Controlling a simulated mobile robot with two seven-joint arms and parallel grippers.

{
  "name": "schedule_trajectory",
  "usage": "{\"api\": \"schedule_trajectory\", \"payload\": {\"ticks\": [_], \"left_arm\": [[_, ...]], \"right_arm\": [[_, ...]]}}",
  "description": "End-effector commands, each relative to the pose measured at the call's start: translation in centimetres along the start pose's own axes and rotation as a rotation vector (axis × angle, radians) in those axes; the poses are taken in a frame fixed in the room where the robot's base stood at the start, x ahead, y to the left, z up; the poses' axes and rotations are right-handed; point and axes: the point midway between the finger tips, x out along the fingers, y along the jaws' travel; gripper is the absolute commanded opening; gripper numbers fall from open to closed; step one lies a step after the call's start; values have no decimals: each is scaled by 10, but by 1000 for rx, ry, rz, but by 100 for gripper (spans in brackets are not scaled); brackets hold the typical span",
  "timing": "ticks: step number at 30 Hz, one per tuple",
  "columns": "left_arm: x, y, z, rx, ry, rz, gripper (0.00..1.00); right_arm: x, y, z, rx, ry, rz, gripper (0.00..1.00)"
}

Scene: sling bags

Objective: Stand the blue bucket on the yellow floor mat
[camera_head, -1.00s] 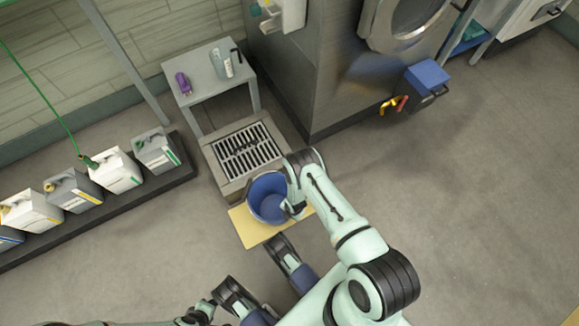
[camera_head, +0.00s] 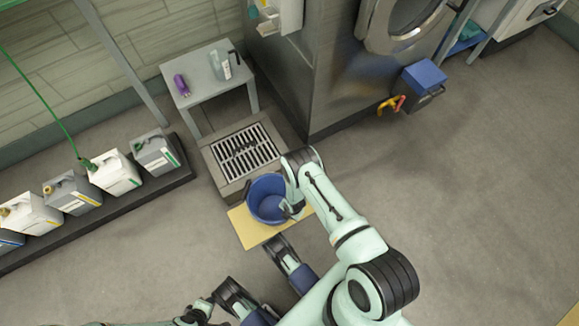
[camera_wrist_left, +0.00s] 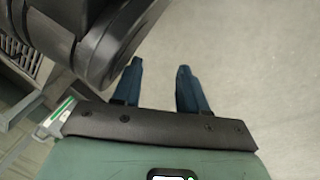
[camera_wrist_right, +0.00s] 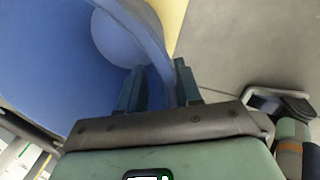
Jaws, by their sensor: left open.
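The blue bucket (camera_head: 268,198) is upright over the yellow floor mat (camera_head: 250,231) in the head view. It hides the mat's far part, and I cannot tell whether its base touches the mat. My right gripper (camera_head: 293,208) is at the bucket's right rim. In the right wrist view (camera_wrist_right: 158,80) its fingers straddle the bucket's wall and look shut on it. The bucket's inside (camera_wrist_right: 45,60) fills the left of that view, with the yellow mat (camera_wrist_right: 173,20) beyond. My left gripper (camera_wrist_left: 160,72) is open and empty above bare floor.
A floor drain grate (camera_head: 245,150) lies just behind the mat. A small grey table (camera_head: 205,75) holds a purple item (camera_head: 181,85) and a grey jug (camera_head: 221,66). Several canisters (camera_head: 115,173) stand on a dark ledge at left. A steel machine (camera_head: 320,70) stands behind; the right floor is clear.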

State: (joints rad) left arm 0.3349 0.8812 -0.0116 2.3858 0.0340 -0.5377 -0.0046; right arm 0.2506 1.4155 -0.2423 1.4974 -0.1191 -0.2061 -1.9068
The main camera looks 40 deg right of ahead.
Motion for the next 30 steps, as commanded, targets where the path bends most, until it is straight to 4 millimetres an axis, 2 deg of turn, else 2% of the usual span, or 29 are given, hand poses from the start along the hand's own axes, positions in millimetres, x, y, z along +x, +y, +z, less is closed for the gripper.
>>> {"api": "schedule_trajectory", "payload": {"ticks": [1, 7, 12, 20, 23, 26, 30], "left_arm": [[-9, 7, -8, 8, 25, 13, 43], [-36, 33, -37, 32, 126, 58, 43], [-48, 37, -20, 39, 81, 64, 43], [-53, 38, -6, 43, 42, 64, 43], [-53, 38, -6, 43, 39, 64, 43], [-53, 38, -6, 43, 39, 64, 43], [-53, 38, -6, 43, 39, 64, 43]], "right_arm": [[-14, 1, 0, -3, 0, 2, 34], [-58, 2, 0, -2, 0, 2, 34], [-88, 1, 0, -2, 0, 2, 34], [-110, -1, -3, 58, 7, 3, 34], [-121, -4, -12, 249, 29, 8, 34], [-141, -8, -29, 571, 68, 10, 34], [-177, -15, -55, 1107, 131, -7, 34]]}}
